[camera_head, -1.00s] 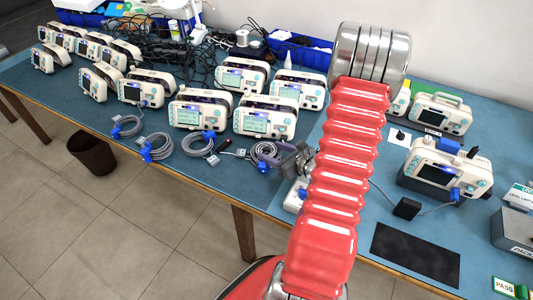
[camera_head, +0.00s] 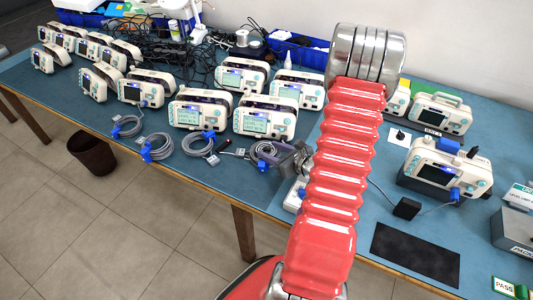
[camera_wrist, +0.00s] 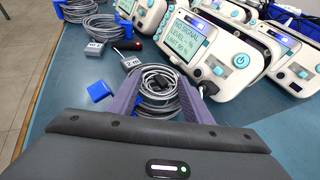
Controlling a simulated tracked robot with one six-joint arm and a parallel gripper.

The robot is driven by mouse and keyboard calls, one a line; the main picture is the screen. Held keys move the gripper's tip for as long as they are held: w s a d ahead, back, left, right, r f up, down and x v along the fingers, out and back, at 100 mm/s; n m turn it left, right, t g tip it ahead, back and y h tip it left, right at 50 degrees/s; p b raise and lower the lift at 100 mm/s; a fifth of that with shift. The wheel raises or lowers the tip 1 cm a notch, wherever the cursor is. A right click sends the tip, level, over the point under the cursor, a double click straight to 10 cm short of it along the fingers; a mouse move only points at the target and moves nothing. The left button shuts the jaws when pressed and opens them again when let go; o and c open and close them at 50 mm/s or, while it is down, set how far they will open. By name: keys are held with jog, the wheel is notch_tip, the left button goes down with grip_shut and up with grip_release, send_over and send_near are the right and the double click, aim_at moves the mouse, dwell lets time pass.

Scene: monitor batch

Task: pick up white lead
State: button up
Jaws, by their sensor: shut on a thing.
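A coiled pale grey-white lead (camera_head: 263,150) lies on the blue bench, in front of the white monitors. It also shows between my fingers in the wrist view (camera_wrist: 158,77). My gripper (camera_head: 281,160) is low at the bench, with its purple-grey fingers on both sides of the coil, shut on it. In the wrist view my gripper (camera_wrist: 160,97) hides the near part of the coil. A blue connector (camera_wrist: 99,91) sits just left of the fingers. I cannot see clear space between the coil and the bench.
Other grey coiled leads (camera_head: 199,145) lie to the left. A monitor (camera_head: 265,118) stands close behind the held coil. A white box (camera_head: 293,196) is by the bench edge, partly behind my arm. A black mat (camera_head: 415,254) lies at the right.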

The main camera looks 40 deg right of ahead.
aim_at(271, 153)
jog(key=shift+a+f, duration=0.15)
jog(key=shift+a, duration=0.05)
jog(key=c, duration=0.5)
notch_tip(271, 153, up, 10)
jog(key=shift+d, duration=0.15)
dwell(0.5)
dwell(0.5)
